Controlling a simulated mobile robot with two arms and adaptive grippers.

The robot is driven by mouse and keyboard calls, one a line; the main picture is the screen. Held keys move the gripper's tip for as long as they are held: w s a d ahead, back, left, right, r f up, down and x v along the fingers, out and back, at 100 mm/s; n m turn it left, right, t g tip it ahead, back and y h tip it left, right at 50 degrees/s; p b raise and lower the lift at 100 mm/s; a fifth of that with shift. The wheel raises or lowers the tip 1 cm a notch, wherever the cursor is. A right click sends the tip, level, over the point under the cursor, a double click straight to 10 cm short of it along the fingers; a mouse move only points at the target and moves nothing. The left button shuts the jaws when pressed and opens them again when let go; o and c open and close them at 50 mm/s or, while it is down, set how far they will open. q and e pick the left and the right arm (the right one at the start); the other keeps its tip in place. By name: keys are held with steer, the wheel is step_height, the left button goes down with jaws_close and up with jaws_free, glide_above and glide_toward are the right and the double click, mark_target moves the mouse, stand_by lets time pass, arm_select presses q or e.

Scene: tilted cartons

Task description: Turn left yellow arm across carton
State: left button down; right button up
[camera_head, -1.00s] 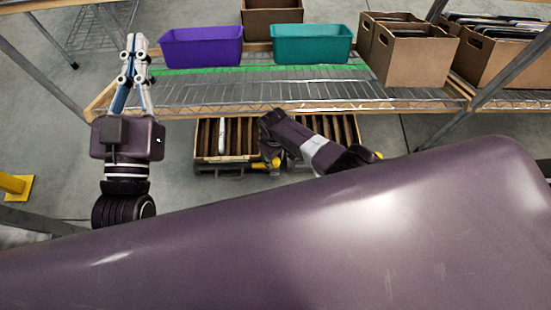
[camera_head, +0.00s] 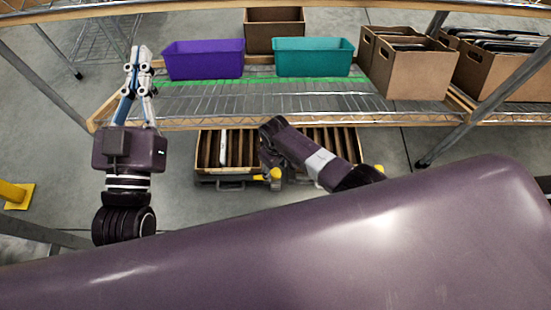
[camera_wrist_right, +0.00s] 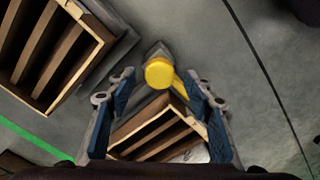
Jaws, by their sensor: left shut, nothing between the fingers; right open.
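Two slatted brown cartons sit low under the shelf in the head view, a left one (camera_head: 210,152) and a right one (camera_head: 350,140). A yellow arm (camera_head: 275,174) shows between them, partly hidden by my right arm. In the right wrist view a yellow arm with a round knob (camera_wrist_right: 159,72) lies above one slatted carton (camera_wrist_right: 128,140). My right gripper (camera_wrist_right: 160,76) is open, its blue fingers on either side of the knob, with no clear contact. In the head view that gripper is hidden. My left gripper (camera_head: 140,52) is shut and empty at the shelf's left end.
A purple bin (camera_head: 203,60), a teal bin (camera_head: 313,58) and brown boxes (camera_head: 415,72) stand on the wire shelf (camera_head: 270,103). Its wooden front edge and metal posts lie close to my arms. Another slatted carton (camera_wrist_right: 50,50) fills the wrist view's upper left.

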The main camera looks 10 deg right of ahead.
step_height(320, 180, up, 10)
stand_by(0.5)
steer(key=shift+f, duration=0.1)
